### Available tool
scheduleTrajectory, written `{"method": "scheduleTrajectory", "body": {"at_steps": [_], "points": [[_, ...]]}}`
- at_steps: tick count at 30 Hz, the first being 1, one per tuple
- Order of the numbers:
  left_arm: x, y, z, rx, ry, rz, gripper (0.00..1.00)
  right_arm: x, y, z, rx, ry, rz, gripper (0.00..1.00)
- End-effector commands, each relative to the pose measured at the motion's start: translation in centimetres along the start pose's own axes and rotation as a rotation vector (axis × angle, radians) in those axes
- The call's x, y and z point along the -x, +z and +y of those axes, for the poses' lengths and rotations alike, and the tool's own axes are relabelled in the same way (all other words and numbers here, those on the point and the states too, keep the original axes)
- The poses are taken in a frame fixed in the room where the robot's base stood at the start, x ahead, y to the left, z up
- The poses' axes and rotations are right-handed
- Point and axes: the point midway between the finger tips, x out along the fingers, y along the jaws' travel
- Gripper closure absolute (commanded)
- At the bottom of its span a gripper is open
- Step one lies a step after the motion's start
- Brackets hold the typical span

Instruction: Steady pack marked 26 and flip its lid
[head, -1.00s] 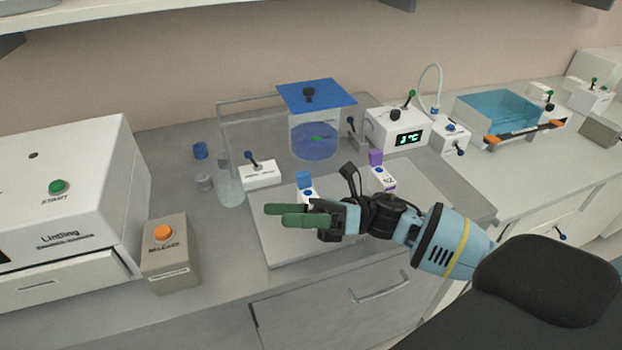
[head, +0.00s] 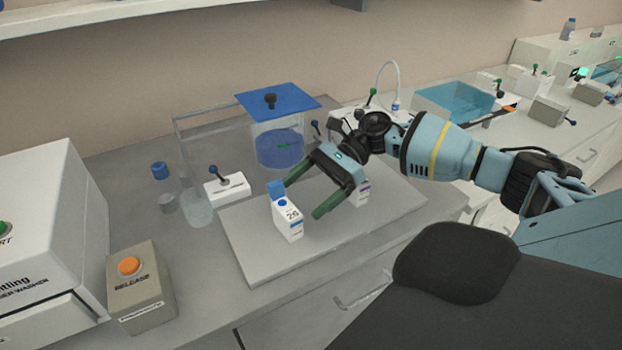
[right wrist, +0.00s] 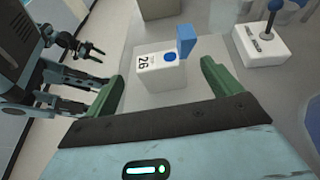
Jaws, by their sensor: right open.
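The pack marked 26 (head: 288,222) is a small white box upright on the pale board. It has a round blue cap on top and a blue flap lid (head: 276,187) that stands up at its edge. My right gripper (head: 302,200) is open and beside the pack, its green fingers pointing towards it. In the right wrist view pack 26 (right wrist: 158,76) lies ahead, between the lines of the two fingers and apart from both, with the raised flap (right wrist: 186,42) at its far side. My left gripper is not seen in the head view.
A second white pack (head: 362,194) stands partly hidden behind my right gripper. The pale board (head: 270,268) is otherwise bare. A white lever box (head: 227,190), a clear screen and a blue-lidded tank (head: 278,146) stand behind. A release button box (head: 140,290) is at left.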

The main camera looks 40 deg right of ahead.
Motion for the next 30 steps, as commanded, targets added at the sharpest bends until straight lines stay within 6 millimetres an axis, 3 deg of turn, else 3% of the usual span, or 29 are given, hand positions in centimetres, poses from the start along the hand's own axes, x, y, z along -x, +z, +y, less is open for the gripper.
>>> {"method": "scheduleTrajectory", "body": {"at_steps": [8, 21, 30], "points": [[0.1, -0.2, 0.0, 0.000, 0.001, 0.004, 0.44, -0.5, 0.0, 0.0, -0.001, 0.000, 0.001, 0.10], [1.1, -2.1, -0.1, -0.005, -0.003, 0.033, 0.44, -6.0, 0.3, 0.0, 0.001, -0.001, -0.001, 0.10], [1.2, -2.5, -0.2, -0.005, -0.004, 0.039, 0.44, -7.5, 0.0, 0.0, -0.002, -0.002, 0.000, 0.10]]}}
